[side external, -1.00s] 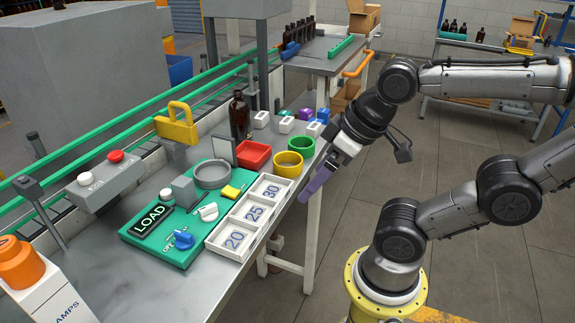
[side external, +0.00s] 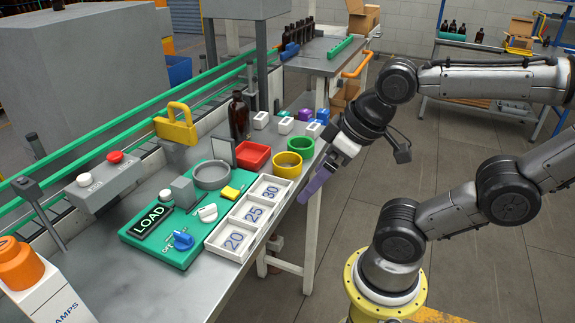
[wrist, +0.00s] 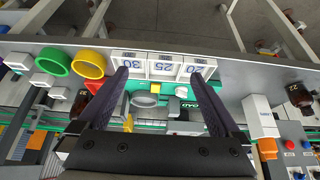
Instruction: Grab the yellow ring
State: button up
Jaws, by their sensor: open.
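The yellow ring (side external: 288,163) is a short, hollow cylinder standing on the bench, between the red tray and the green ring, just behind the number 30 compartment. In the wrist view the yellow ring (wrist: 88,64) lies left of the left finger, outside the space between the fingers. My gripper (side external: 308,196) is at the bench's right edge, to the right of and nearer the camera than the ring, with its purple fingers pointing down and left. In the wrist view my gripper (wrist: 160,72) shows two fingers spread wide with nothing held between them.
The green ring (side external: 300,146) stands close behind the yellow one, and the red tray (side external: 253,155) is to its left. The white numbered tray (side external: 211,241) lies in front. A brown bottle (side external: 239,117) stands behind the red tray. Open floor lies right of the bench.

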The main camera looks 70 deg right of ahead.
jog(key=w+d+r+m+g, duration=0.25)
jog(key=w+r+m, duration=0.3)
jog(key=m, duration=0.35)
jog(key=m+g, duration=0.3)
jog(key=m, duration=0.6)
send_over(287, 160)
jog(key=s+a, duration=0.2)
jog(key=f, duration=1)
jog(key=shift+w+a+f, duration=0.15)
jog(key=shift+a+f, duration=0.05)
jog(key=shift+f, duration=0.15)
jog(key=shift+w+a+f, duration=0.1)
jog(key=shift+a+f, duration=0.05)
jog(key=shift+f, duration=1.3)
jog(key=shift+a+f, duration=0.15)
jog(key=shift+f, duration=1.3)
jog(key=shift+c, duration=0.3)
